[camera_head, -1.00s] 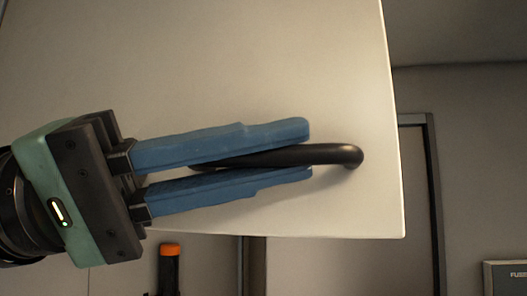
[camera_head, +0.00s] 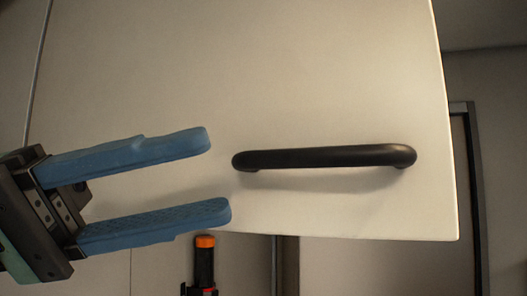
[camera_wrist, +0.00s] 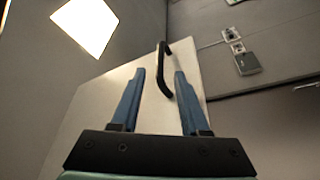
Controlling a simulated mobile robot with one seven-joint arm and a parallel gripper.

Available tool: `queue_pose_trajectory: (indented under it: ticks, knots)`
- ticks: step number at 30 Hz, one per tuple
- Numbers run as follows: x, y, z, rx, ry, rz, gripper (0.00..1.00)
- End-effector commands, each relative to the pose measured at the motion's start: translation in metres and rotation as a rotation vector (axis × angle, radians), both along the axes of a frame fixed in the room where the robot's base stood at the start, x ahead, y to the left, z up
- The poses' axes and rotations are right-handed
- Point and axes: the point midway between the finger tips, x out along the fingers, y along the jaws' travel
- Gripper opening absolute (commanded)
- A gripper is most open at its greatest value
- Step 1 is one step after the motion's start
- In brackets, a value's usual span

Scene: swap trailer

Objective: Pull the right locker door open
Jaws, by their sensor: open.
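The locker door (camera_head: 300,75) is a pale panel filling most of the head view, its lower edge and right edge free against the room behind. Its black bar handle (camera_head: 325,157) lies nearly level near the lower right corner. My gripper (camera_head: 218,175) has two blue fingers spread apart, to the left of the handle. The fingertips are close to the handle's left end, with nothing between them. In the wrist view the door (camera_wrist: 95,110) is seen at a steep slant, and the handle (camera_wrist: 162,72) stands beyond and between the open fingertips (camera_wrist: 160,73).
Below the door, a black object with an orange top (camera_head: 205,262) shows in the head view. A dark-framed doorway or panel (camera_head: 470,180) stands at the right. In the wrist view, a bright ceiling light (camera_wrist: 86,25) and wall boxes (camera_wrist: 240,50) show.

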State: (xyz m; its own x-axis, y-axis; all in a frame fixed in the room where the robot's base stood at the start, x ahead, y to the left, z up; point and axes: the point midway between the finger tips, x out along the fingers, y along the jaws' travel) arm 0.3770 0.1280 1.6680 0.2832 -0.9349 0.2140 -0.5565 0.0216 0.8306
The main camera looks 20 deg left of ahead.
Motion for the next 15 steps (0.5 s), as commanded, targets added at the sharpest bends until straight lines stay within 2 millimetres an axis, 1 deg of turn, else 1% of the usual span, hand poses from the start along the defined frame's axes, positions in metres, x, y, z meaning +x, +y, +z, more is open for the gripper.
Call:
queue_pose_trajectory:
  ticks: [1,6,10,15]
  knots:
    - [-0.003,0.011,0.0,-0.003,0.002,0.003,0.45]
    - [-0.01,0.034,-0.006,-0.001,0.002,0.0,0.45]
    - [-0.013,0.043,-0.009,-0.001,0.001,0.001,0.45]
    - [-0.013,0.045,-0.01,0.0,0.001,0.0,0.45]
